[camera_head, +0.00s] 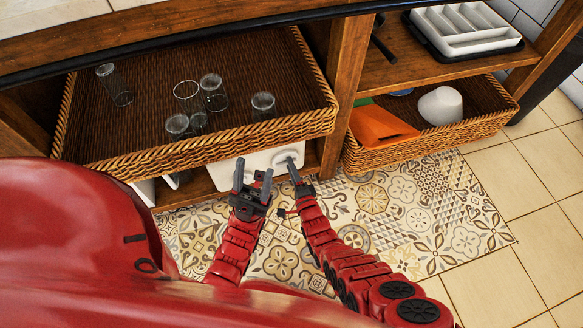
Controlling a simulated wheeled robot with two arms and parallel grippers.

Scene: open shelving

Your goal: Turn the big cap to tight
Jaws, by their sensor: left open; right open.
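A white object (225,173) sits low under the wicker basket, on the lower shelf. A rounded white part (287,156), possibly the big cap, shows at its right end; I cannot tell how tight it is. My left gripper (252,174) is open, its two fingers pointing up in front of the white object. My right gripper (293,168) is beside it to the right, open, with its finger over or close to the rounded part. I cannot tell whether either gripper touches the white object. The basket hides its upper part.
A large wicker basket (195,148) with several glasses (188,97) overhangs the white object. A wooden post (345,85) stands to the right. The patterned floor mat (430,220) is clear.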

